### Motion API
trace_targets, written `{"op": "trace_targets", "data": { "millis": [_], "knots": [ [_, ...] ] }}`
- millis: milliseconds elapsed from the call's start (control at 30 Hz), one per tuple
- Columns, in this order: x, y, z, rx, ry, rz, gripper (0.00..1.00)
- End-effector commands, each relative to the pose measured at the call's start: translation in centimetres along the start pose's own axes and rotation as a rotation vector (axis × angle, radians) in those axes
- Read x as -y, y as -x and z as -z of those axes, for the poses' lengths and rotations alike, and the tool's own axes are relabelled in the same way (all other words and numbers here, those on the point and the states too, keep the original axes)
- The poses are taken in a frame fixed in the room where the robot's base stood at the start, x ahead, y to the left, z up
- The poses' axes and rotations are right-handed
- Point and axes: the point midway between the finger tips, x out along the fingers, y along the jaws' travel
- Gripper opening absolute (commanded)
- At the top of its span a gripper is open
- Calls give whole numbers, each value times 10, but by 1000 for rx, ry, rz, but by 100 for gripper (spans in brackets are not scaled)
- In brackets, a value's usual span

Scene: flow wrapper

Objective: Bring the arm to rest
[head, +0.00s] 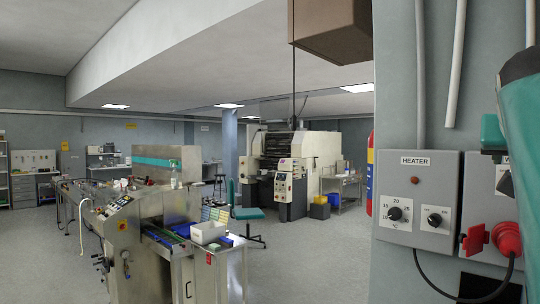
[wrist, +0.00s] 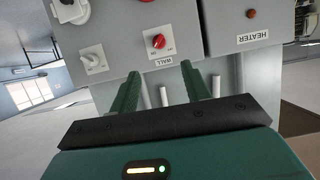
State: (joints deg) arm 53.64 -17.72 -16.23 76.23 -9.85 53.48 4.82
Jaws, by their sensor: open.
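My gripper (wrist: 160,67) shows in the wrist view with its two green fingers apart and nothing between them. The fingers point at a grey wall box (wrist: 125,35), which appears upside down. I cannot tell whether the fingertips touch the box. In the head view, part of my teal and black arm stands at the right edge, in front of the wall boxes; the fingers cannot be made out there.
A grey HEATER box (head: 418,205) with dials is on the wall beside a box with a red plug (head: 507,240) and hanging black cable. A brown box (head: 330,30) hangs above. A wrapping machine (head: 150,215), a chair (head: 248,212) and a large press (head: 295,165) stand left. Floor (head: 320,265) is clear between.

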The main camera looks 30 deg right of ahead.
Motion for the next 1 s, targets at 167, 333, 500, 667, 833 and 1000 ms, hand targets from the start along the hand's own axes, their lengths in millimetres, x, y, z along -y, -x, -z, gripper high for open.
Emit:
{"op": "trace_targets", "data": {
  "millis": [167, 333, 500, 667, 833, 1000],
  "knots": [
    [0, 0, 2, -1, 0, 0, 47],
    [0, 0, 2, -2, 0, 0, 47],
    [0, 0, 2, -1, 0, 0, 47],
    [2, -2, 0, 3, -5, 8, 47],
    [32, -13, -18, 55, -63, 91, 47],
    [73, -23, -45, 137, -147, 201, 47]
  ]
}}
